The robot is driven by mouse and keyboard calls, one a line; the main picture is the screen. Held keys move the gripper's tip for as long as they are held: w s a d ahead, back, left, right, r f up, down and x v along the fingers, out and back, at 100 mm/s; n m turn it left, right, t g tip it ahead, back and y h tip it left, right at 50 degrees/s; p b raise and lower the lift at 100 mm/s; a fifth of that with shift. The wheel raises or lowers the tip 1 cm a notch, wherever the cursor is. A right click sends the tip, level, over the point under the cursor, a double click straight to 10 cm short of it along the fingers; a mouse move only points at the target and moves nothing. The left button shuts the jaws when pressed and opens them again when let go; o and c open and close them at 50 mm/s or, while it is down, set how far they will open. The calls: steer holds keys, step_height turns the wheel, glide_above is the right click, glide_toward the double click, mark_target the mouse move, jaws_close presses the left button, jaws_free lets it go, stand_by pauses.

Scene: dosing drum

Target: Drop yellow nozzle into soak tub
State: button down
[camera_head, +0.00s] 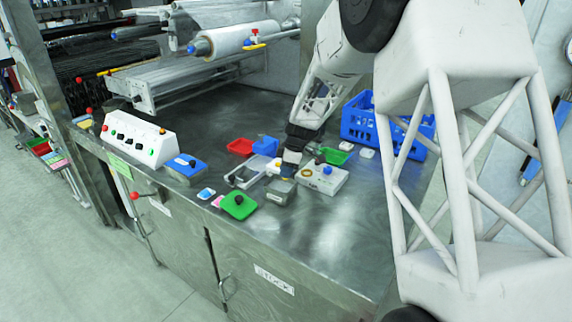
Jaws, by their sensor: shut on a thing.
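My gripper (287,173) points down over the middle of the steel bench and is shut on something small. A small patch of yellow shows at its fingertips, which fits the yellow nozzle, but its outline is too small to make out. A small grey metal tub (280,193) sits just below and in front of the fingertips. It looks like the soak tub, though no label on it can be read. The gap between fingertips and tub is hard to judge.
A blue crate (360,122) stands behind. The front right bench top is clear.

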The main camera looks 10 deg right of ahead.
steer(key=shift+f, duration=0.9)
steer(key=c, duration=0.9)
jaws_free()
steer(key=shift+c, duration=0.2)
steer(key=v, duration=0.7)
steer(key=shift+r, duration=0.35)
steer(key=shift+d, duration=0.1)
